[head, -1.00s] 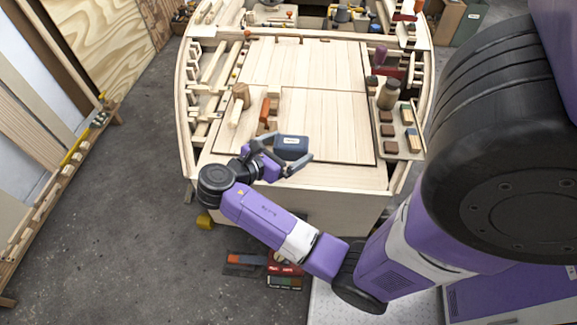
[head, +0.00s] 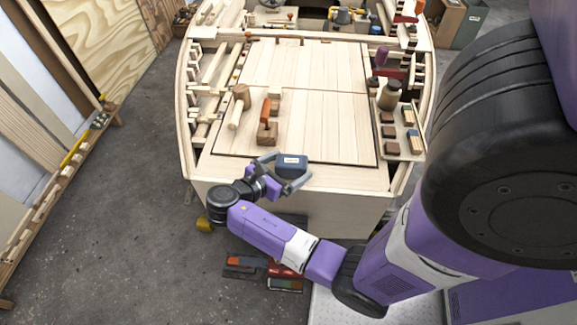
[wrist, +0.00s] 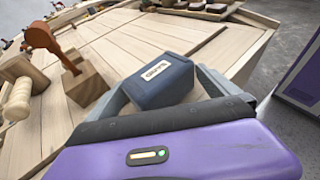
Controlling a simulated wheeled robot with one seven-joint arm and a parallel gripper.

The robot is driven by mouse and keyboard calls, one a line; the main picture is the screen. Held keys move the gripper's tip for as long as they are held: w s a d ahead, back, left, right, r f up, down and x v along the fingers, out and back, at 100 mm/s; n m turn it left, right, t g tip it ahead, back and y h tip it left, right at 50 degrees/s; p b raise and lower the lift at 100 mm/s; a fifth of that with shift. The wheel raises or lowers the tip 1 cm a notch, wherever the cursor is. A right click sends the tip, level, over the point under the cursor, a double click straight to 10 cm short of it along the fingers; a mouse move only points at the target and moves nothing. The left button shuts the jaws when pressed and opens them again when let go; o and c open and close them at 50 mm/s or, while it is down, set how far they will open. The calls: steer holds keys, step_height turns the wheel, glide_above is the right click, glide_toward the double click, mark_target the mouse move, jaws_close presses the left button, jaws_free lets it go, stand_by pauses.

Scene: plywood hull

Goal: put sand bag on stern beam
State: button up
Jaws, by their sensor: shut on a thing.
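The sand bag (head: 291,165) is a dark blue block-like bag with a pale label. My gripper (head: 283,174) is shut on it, near the front edge of the hull. In the wrist view the sand bag (wrist: 160,82) sits between the grey fingers, label facing up. The stern beam (head: 330,180) appears to be the pale plank across the near end of the hull, under and beside the bag. I cannot tell whether the bag touches it.
A jar (head: 389,94) and several small blocks sit at the right side. The middle deck panels (head: 325,125) are clear.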

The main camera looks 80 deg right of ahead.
steer(key=o, duration=1.6)
steer(key=shift+f, duration=0.15)
